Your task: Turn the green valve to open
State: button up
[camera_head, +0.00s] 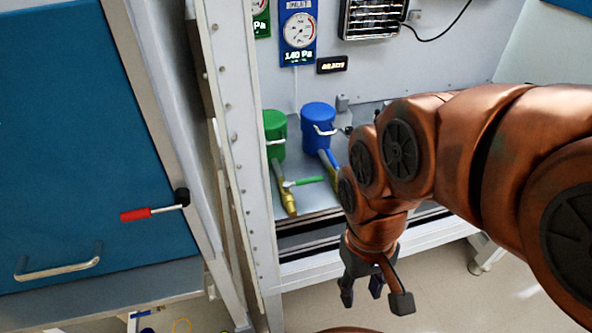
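The green valve is a green lever handle (309,181) on a brass pipe fitting (287,196). The fitting runs down and forward from a green canister (275,146) inside the glovebox. The lever sticks out to the right, roughly across the pipe. My gripper (375,292) hangs to the lower right of the valve, outside the box's front edge and clear of it. Its dark fingers are spread and empty.
A blue canister (318,130) with its own pipe stands right of the green one, with my arm partly in front. A white frame post (240,150) stands left of the valve. A blue cabinet door (80,130) with a red-handled lever (135,214) is at left.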

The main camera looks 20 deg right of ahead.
aim_at(286, 185)
jog(key=z, duration=2.2)
jog(key=k, duration=1.25)
jog(key=u, duration=2.2)
jog(key=i, duration=0.5)
jog(key=u, duration=0.05)
